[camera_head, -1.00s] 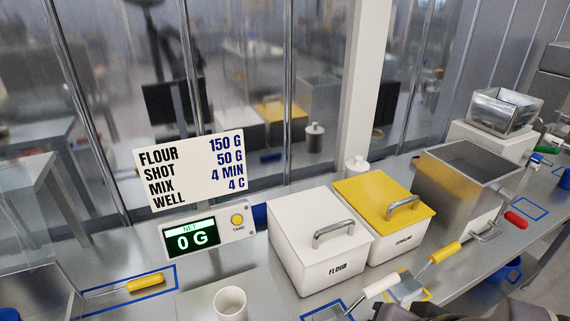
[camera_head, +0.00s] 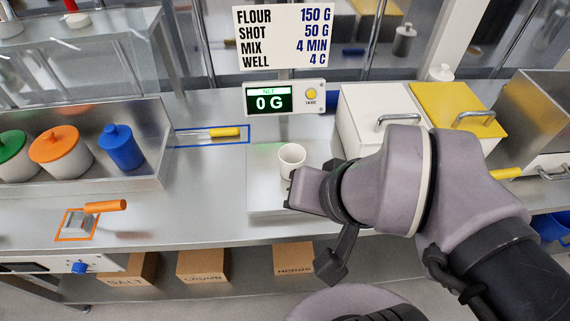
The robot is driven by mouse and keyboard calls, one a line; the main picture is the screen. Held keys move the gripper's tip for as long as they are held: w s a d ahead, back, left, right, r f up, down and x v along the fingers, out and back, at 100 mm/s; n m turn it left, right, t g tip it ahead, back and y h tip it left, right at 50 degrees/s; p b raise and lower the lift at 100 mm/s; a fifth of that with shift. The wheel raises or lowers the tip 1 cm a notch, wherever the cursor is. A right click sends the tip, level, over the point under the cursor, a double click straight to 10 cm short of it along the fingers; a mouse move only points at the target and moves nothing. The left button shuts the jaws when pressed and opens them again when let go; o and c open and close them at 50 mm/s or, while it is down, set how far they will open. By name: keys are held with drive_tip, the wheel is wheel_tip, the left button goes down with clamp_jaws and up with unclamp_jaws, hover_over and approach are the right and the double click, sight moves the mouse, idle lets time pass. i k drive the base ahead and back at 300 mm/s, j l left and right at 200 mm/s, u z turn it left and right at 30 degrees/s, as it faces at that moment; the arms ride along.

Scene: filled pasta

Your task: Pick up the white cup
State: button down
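The white cup (camera_head: 291,158) stands upright on the metal scale plate (camera_head: 262,201), below the display that reads 0 G. My gripper (camera_head: 292,188) is just in front of the cup, on the near side. My wrist comes in from the right and covers much of the gripper. The cup's lower front lies close to the gripper's dark tip, and I cannot tell if they touch. The finger opening is hidden.
A scale display (camera_head: 284,98) stands behind the cup, under a recipe board (camera_head: 281,36). A white box (camera_head: 360,130) and a yellow-lidded box (camera_head: 455,105) stand to the right. A metal tray (camera_head: 150,115) holds lidded jars at left. A yellow-handled tool (camera_head: 225,132) lies between.

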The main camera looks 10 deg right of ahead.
sight(291, 156)
drive_tip(key=k+j+u, duration=0.2)
drive_tip(key=u, duration=0.2)
drive_tip(key=k+j+u, duration=0.1)
drive_tip(key=j+u, duration=0.25)
